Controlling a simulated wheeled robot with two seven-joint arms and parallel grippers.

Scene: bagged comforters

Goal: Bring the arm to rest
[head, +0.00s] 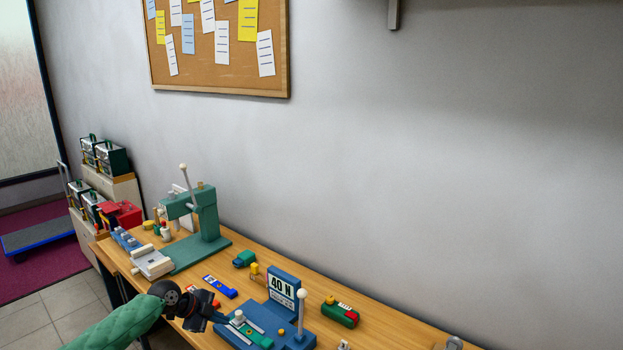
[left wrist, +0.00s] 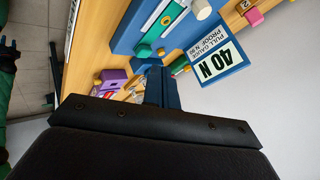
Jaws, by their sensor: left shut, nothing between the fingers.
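My left arm, in a green quilted sleeve (head: 118,322), comes in from the lower left in the head view. Its dark left gripper (head: 216,316) is over the front edge of the bench, beside the blue pull-gauge fixture (head: 293,331). In the left wrist view the gripper's fingers (left wrist: 162,88) are together with nothing between them. The fixture's blue base and its "40 N" sign (left wrist: 217,62) show just beyond them. I cannot tell whether the fingertips touch the fixture. My right gripper is not in view.
The wooden bench (head: 382,325) runs along the grey wall. A green press (head: 205,215), a white-topped device (head: 152,262), a blue tool (head: 220,286) and a red-green tool (head: 340,312) stand on it. A blue cart (head: 38,236) is at far left.

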